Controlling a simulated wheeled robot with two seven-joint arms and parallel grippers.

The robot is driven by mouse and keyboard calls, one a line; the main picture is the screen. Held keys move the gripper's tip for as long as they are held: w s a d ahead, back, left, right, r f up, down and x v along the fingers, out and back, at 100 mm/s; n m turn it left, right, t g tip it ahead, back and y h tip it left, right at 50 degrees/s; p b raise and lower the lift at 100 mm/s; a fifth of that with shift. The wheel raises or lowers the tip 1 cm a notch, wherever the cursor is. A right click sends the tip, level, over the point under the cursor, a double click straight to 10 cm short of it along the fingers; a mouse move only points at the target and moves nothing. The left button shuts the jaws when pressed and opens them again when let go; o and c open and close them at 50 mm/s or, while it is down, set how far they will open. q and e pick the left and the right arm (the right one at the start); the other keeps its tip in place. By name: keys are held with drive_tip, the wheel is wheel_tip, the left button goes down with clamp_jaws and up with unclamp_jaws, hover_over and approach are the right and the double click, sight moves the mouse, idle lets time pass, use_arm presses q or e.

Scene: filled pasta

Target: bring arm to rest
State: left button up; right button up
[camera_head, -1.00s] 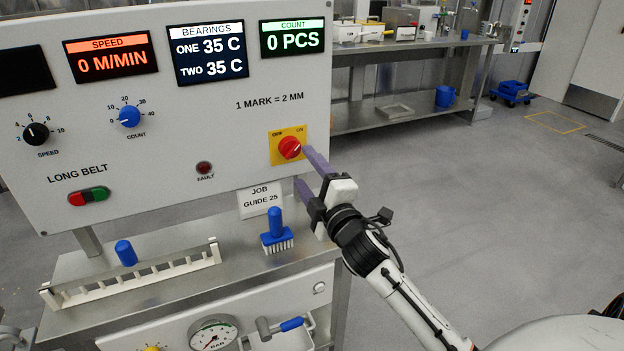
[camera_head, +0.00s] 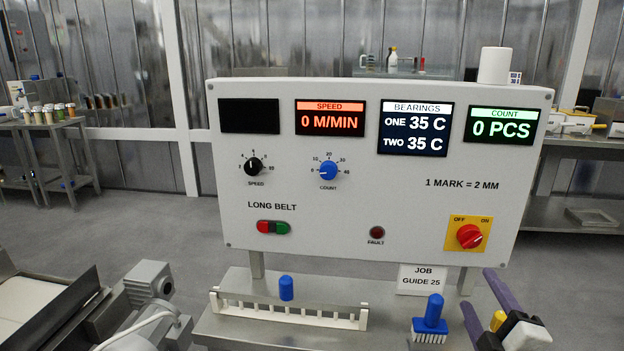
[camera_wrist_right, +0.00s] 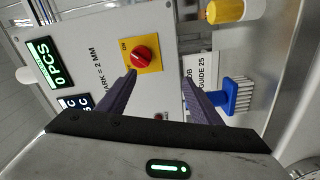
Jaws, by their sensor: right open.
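My right gripper (camera_head: 478,291) is at the lower right of the head view, its two purple fingers apart and nothing between them. It is in front of the control panel (camera_head: 330,222), below and slightly right of the red rotary switch (camera_head: 470,236) on its yellow plate. In the right wrist view the open fingers (camera_wrist_right: 159,82) point toward the panel, with the red switch (camera_wrist_right: 141,57) ahead of them, apart from both. My left gripper is not in view.
A blue brush (camera_head: 430,322) stands on the steel ledge close left of the right gripper, by the job guide card (camera_head: 422,281). A white slotted rack (camera_head: 290,313) and a blue-capped piece (camera_head: 286,288) are farther left. A grey motor (camera_head: 148,283) is at lower left.

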drive_tip(key=s+a+f+m+g+y, duration=0.25)
drive_tip(key=s+a+f, duration=0.3)
drive_tip(key=f, duration=0.45)
drive_tip(key=s+a+f+m+g+y, duration=0.1)
drive_tip(key=s+a+f+m+g, duration=0.35)
drive_tip(key=f, duration=0.65)
drive_tip(key=s+a+f+m+g+y, duration=0.1)
drive_tip(key=s+a+f, duration=0.3)
drive_tip(key=s, duration=0.3)
drive_tip(key=s+a+f+m+y, duration=0.1)
drive_tip(key=s+a+f+m, duration=0.1)
drive_tip(key=s+a+f, duration=0.3)
drive_tip(key=s+f, duration=0.1)
drive_tip(key=s, duration=0.2)
drive_tip(key=shift+s+a+g+y, duration=0.15)
drive_tip(key=shift+a+g+y, duration=0.1)
drive_tip(key=shift+g+y, duration=0.15)
